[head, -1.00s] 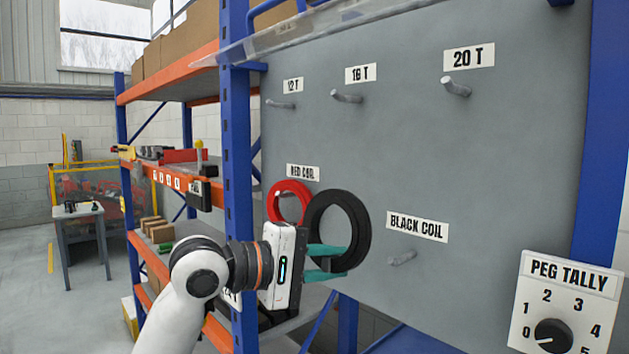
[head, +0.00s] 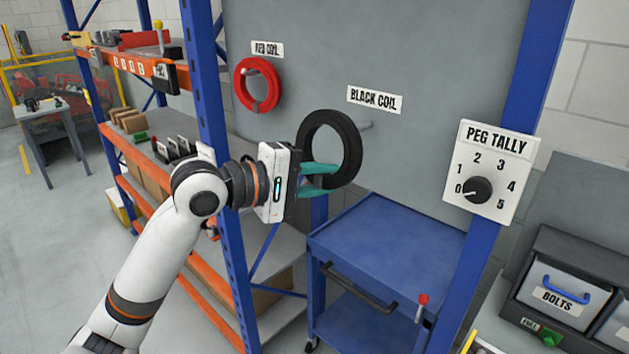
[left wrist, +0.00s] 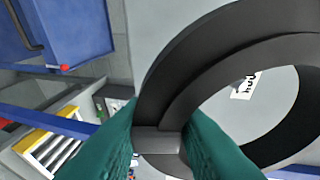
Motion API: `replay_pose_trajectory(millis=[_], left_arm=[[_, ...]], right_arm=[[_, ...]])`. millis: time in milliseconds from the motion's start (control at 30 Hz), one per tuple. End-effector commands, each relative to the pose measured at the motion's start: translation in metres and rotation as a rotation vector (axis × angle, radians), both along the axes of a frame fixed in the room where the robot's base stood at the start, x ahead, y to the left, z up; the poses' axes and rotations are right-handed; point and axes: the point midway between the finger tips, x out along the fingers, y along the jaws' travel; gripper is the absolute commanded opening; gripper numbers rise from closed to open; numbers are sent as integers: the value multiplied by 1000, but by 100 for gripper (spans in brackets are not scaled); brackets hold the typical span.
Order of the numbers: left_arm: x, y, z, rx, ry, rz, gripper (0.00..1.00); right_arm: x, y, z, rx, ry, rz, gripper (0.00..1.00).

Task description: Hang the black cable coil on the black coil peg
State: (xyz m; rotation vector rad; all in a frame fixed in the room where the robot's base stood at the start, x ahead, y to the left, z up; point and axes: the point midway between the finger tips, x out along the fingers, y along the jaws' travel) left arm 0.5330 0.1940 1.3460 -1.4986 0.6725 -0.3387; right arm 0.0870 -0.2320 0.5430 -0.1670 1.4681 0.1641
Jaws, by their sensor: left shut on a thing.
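The black cable coil (head: 352,140) is held upright by my left gripper (head: 318,178), whose green fingers are shut on the coil's lower left side. The coil and fingers also show large in the left wrist view (left wrist: 160,137). Part of the peg is behind the coil's edge. The coil appears apart from the peg, in front of the board. My right gripper is not in view.
The red coil (head: 257,86) hangs at the left of the board. A blue cart (head: 385,240) stands below. The peg tally dial (head: 478,189) is at the right, with a bolts bin (head: 565,290) beyond it. A blue rack post (head: 215,150) stands close by my left arm.

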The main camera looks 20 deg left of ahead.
Motion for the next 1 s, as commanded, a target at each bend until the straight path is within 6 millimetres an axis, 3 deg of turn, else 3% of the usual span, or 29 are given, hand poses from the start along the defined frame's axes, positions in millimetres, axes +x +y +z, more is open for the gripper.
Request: replay_pose_trajectory(millis=[1000], left_arm=[[58, -21, -4, -3, -3, -1, 0]], right_arm=[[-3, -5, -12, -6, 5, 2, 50]])
